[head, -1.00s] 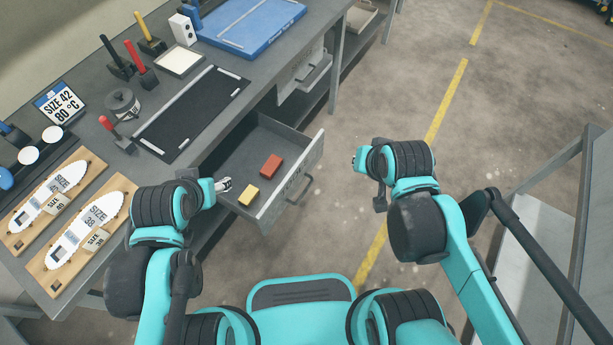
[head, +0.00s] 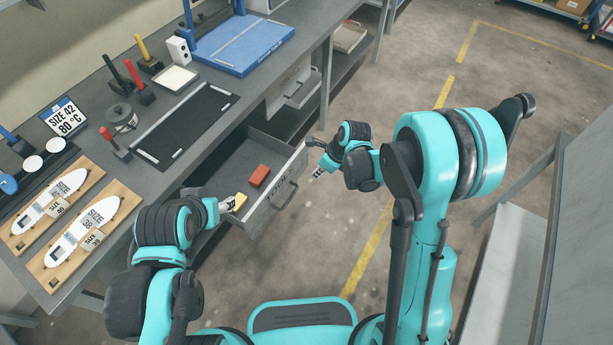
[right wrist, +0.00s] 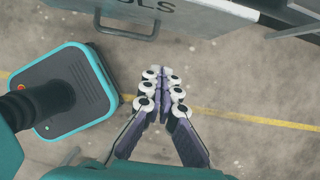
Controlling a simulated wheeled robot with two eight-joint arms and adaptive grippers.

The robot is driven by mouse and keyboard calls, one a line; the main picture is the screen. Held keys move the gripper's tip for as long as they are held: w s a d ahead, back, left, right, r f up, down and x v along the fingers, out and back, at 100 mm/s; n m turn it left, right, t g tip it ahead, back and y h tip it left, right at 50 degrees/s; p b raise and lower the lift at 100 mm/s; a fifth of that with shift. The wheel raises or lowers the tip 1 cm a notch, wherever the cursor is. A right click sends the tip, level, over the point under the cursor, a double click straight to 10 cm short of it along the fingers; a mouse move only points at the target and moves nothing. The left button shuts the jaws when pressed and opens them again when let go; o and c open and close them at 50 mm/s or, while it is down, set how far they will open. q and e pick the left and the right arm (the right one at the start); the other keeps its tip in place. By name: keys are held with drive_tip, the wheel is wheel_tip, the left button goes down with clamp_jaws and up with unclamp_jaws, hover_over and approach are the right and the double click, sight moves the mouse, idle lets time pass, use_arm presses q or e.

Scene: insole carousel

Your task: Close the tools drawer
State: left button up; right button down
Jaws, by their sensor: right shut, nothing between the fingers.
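The grey tools drawer (head: 294,172) is pulled out from under the workbench in the head view. Its front panel and handle (head: 284,196) face right. In the right wrist view the lettered drawer front (right wrist: 210,12) and handle (right wrist: 126,32) are at the top edge. My right gripper (head: 318,172) is shut and empty, just right of the drawer front and apart from it; it also shows in the right wrist view (right wrist: 162,80). My left gripper (head: 235,205) is at the drawer's near side, by the yellow block (head: 240,198); its finger state is unclear.
A red block (head: 259,176) lies in the drawer. The workbench (head: 165,98) holds a black mat, hand tools and insole boards (head: 75,240). Another drawer (head: 301,88) sits farther along the bench. Open floor lies right of the drawer.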

use_arm(q)
wheel_tip(320, 180, down, 5)
drive_tip(key=b, duration=0.4)
drive_tip(key=shift+b, duration=0.4)
use_arm(e)
drive_tip(key=w+a+f, duration=0.1)
drive_tip(key=a+f, duration=0.1)
drive_tip(key=f, duration=0.1)
drive_tip(key=w+a+f, duration=0.2)
drive_tip(key=f, duration=0.1)
drive_tip(key=w+a+f, duration=0.1)
drive_tip(key=a+f, duration=0.1)
drive_tip(key=f, duration=0.1)
drive_tip(key=shift+w+a, duration=0.1)
drive_tip(key=shift+w, duration=0.2)
drive_tip(key=shift+w, duration=0.1)
